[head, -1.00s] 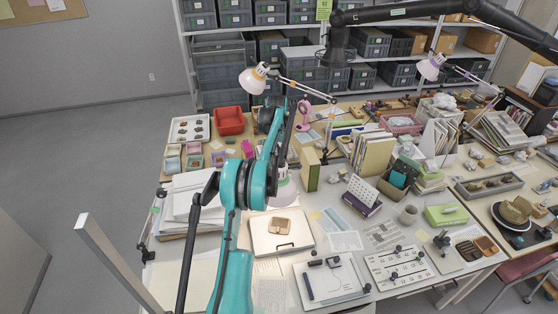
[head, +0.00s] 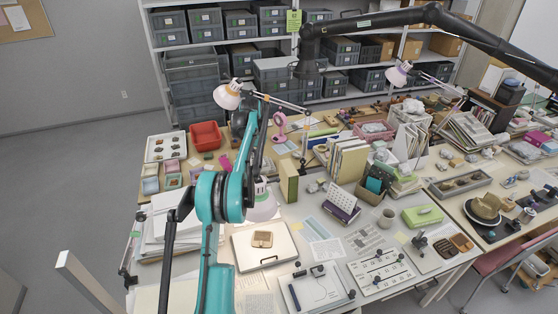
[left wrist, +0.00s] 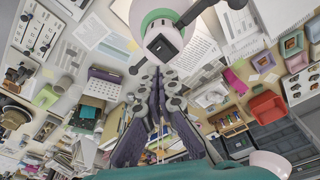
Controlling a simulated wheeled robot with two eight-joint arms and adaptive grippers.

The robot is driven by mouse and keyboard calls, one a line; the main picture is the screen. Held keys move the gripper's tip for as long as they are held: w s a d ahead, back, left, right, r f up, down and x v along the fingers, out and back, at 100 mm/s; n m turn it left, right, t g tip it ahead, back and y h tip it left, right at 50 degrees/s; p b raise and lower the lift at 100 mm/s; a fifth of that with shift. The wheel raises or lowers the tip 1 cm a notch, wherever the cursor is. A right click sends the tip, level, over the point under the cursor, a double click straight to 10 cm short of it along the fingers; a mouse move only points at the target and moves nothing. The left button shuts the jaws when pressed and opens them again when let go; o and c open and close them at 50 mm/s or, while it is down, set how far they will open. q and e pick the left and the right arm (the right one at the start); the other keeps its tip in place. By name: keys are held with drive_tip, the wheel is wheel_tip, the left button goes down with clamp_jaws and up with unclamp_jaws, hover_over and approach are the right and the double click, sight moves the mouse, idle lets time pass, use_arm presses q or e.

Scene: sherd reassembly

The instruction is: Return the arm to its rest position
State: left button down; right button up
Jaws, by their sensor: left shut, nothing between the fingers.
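My left arm (head: 222,197), teal with black joints, rises from the bottom of the head view. It bends at a large round joint over the left part of the desk, and its dark upper links reach up towards the back edge. My left gripper (left wrist: 157,106) shows in the left wrist view as dark fingers close together, with nothing seen between them. In the head view its fingertips cannot be made out clearly among the dark links. My right gripper is not in view.
A pale board (head: 285,250) with a tan piece (head: 262,239) lies right of my arm. A red bin (head: 206,136) and a lamp (head: 228,95) stand near the arm's upper part. A black boom (head: 400,18) crosses above the desk. Open floor (head: 70,180) lies left.

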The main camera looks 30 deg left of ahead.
use_arm(q)
drive_tip(key=s+d+f+m+t+b, duration=0.1)
drive_tip(key=s+d+f+b, duration=0.1)
drive_tip(key=s+d+b, duration=0.65)
drive_tip(key=s+d+f+m+t+b, duration=0.1)
drive_tip(key=s+d+f+t+b, duration=0.15)
drive_tip(key=d+b, duration=1.05)
drive_tip(key=s+d+f+m+t+b, duration=0.1)
drive_tip(key=s+d+f+b, duration=0.4)
drive_tip(key=s+d+f, duration=0.3)
drive_tip(key=s+d+f+m+t+b, duration=0.1)
drive_tip(key=s+d+f+b, duration=0.5)
drive_tip(key=s+d+f, duration=0.3)
drive_tip(key=s+f, duration=0.3)
drive_tip(key=f, duration=0.2)
drive_tip(key=shift+s+d+f+h, duration=0.2)
drive_tip(key=shift+s+f+h, duration=0.1)
drive_tip(key=shift+s, duration=0.1)
